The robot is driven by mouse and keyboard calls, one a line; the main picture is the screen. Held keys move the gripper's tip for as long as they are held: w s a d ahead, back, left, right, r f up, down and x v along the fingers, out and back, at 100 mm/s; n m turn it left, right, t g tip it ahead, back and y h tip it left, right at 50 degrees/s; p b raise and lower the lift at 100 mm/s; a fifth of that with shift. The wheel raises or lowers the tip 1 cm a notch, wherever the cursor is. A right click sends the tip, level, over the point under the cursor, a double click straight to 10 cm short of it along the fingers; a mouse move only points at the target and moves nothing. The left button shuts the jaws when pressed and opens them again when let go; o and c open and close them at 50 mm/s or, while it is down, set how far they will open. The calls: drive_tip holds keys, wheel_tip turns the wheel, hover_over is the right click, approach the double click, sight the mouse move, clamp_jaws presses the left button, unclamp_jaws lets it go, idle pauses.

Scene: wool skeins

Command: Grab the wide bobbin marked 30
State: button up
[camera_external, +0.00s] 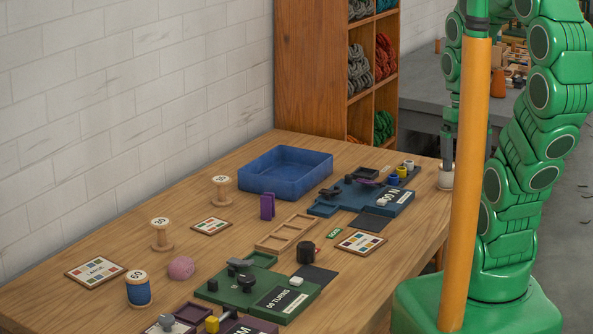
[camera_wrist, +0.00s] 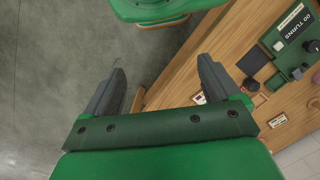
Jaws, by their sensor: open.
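Three pale wooden bobbins stand upright at the left of the table in the external view. The far bobbin (camera_external: 221,190) and the middle bobbin (camera_external: 161,235) look bare, with small numbers on their tops that I cannot read surely. The near bobbin (camera_external: 138,290) is wound with blue thread, and its top seems to read 60. I cannot tell for sure which is marked 30. My gripper (camera_wrist: 162,66) is open and empty in the wrist view, above the floor and the table edge. It is far from the bobbins.
A blue tray (camera_external: 285,174) stands at the back. Dark green (camera_external: 257,288) and navy (camera_external: 362,198) machine boards, a wooden frame (camera_external: 287,233), a pink ball (camera_external: 181,268) and a purple piece (camera_external: 267,206) lie on the table. A wooden shelf (camera_external: 310,70) stands behind.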

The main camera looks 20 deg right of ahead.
sight(164, 222)
drive_tip(key=shift+w, duration=0.1)
